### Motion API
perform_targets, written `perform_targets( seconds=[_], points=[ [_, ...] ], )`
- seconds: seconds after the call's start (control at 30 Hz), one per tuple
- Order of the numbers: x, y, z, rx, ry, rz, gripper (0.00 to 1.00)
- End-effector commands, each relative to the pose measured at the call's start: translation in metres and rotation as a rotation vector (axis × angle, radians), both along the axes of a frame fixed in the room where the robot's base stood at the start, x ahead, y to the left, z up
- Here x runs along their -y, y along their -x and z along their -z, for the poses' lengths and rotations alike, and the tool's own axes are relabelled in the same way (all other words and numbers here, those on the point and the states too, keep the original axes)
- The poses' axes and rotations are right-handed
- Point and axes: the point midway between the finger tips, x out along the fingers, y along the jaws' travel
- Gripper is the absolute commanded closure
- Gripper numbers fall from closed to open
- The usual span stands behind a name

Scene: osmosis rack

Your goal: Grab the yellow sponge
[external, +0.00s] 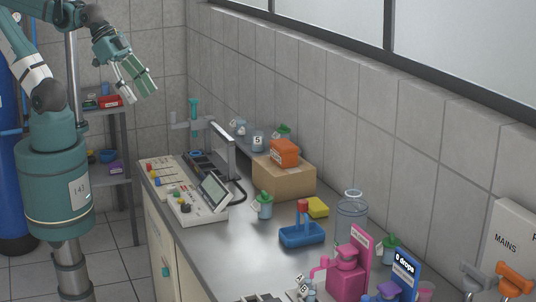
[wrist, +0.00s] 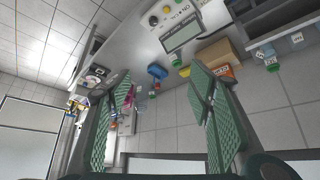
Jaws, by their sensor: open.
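The yellow sponge (external: 317,208) lies on the grey counter, between the cardboard box (external: 283,178) and the blue tray (external: 301,235). It shows small in the wrist view (wrist: 184,72), between my fingers and far beyond them. My gripper (external: 141,96) is high at the upper left, left of the counter and well away from the sponge. In the wrist view its two green padded fingers (wrist: 160,77) are spread apart with nothing between them.
A green-lidded jar (external: 264,206) stands left of the sponge, and a clear glass vessel (external: 351,215) stands to its right. An orange box (external: 285,152) sits on the cardboard box. A pink dispenser (external: 346,272) is near the front. Tiled wall runs behind the counter.

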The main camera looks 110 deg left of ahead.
Motion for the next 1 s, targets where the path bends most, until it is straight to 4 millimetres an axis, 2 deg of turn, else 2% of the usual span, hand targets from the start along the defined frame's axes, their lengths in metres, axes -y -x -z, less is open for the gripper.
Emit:
perform_targets(
  seconds=[0.37, 0.53, 0.77, 1.0],
  points=[
    [0.0, -0.001, -0.001, -0.001, -0.001, 0.002, 0.48],
    [-0.001, -0.008, -0.005, -0.009, -0.009, 0.009, 0.48],
    [-0.005, -0.031, -0.015, -0.037, -0.033, 0.036, 0.48],
    [-0.011, -0.064, -0.026, -0.076, -0.066, 0.078, 0.48]
  ],
)
